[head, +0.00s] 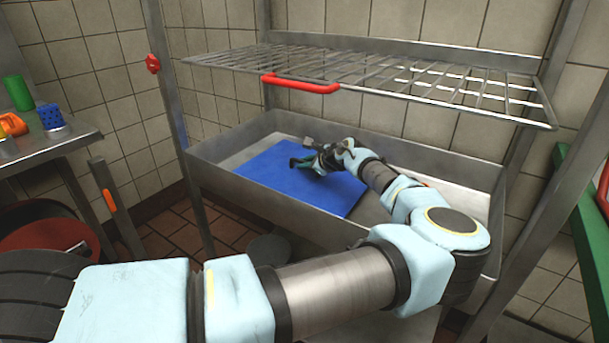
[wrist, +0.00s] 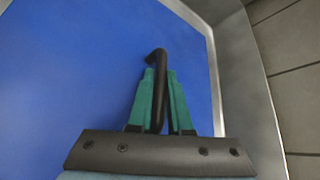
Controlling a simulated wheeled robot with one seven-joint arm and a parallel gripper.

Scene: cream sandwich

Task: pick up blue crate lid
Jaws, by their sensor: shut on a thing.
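The blue crate lid (head: 277,180) is a flat blue panel with a dark handle, lying in the metal tray of the rack in the head view. It fills much of the wrist view (wrist: 75,70). My gripper (head: 302,163) is over the lid in the head view. In the wrist view, its green fingers (wrist: 160,78) are shut on the lid's dark bar handle (wrist: 158,58). The lower part of the handle is between the fingers. I cannot tell whether the lid touches the tray floor.
The deep metal tray (head: 300,225) has raised walls around the lid. A wire shelf (head: 400,75) with a red handle (head: 300,84) hangs above my arm. At left, a metal counter (head: 45,145) holds a green cup (head: 18,93) and a blue perforated holder (head: 51,116).

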